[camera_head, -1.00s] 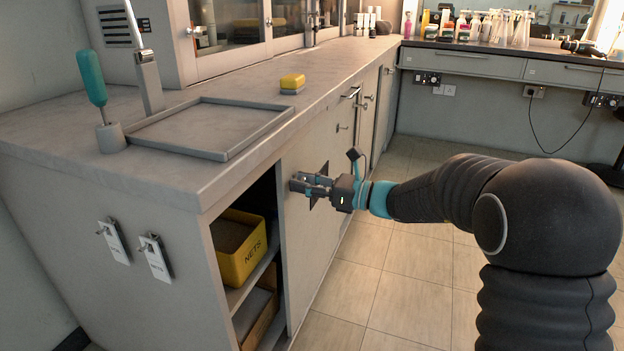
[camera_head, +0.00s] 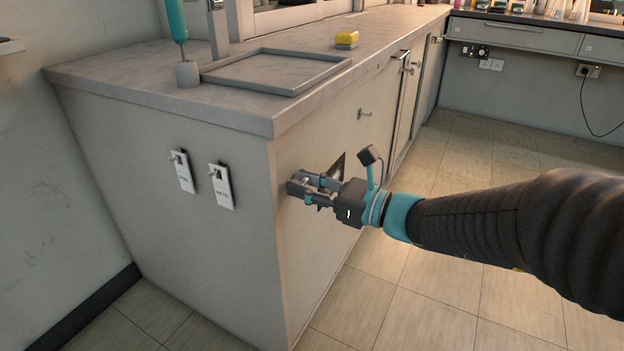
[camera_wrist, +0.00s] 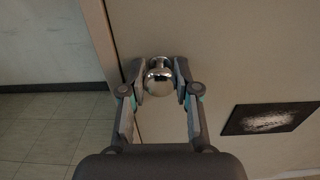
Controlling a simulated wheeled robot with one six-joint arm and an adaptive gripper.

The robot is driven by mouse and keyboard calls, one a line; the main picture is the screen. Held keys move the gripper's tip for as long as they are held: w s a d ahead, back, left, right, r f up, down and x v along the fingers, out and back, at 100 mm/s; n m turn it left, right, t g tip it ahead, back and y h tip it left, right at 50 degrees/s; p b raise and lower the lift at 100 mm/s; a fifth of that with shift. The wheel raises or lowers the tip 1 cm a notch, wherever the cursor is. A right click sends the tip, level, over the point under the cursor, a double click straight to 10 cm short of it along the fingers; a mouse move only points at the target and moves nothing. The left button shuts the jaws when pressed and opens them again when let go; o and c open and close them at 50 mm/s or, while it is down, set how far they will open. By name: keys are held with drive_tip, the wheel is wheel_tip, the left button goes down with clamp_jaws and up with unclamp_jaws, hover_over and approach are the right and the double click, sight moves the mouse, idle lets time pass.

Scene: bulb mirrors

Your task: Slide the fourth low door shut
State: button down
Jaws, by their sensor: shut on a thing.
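The low sliding door (camera_head: 312,262) is a plain pale panel on the cabinet's long front. It now reaches the cabinet's near corner, and no open gap shows in the head view. My gripper (camera_head: 303,186) is at the door's near end. In the wrist view, my gripper's fingers (camera_wrist: 158,78) are shut on a round shiny metal knob (camera_wrist: 158,83) on the door (camera_wrist: 235,55). The door's edge runs just left of the knob there. A dark square plate (camera_wrist: 270,118) is on the door to the right of the knob; my gripper partly hides it in the head view.
Two white switch tags (camera_head: 222,187) hang on the cabinet's end. Bar handles (camera_head: 402,58) stick out farther along. The tiled floor (camera_head: 440,280) is clear.

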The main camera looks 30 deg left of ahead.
drive_tip(key=c, duration=0.8)
unclamp_jaws()
drive_tip(key=shift+w, duration=0.1)
drive_tip(key=shift+d, duration=0.1)
drive_tip(key=shift+w+d, duration=0.1)
drive_tip(key=shift+d, duration=0.2)
drive_tip(key=d, duration=1.1)
drive_tip(key=shift+d, duration=0.1)
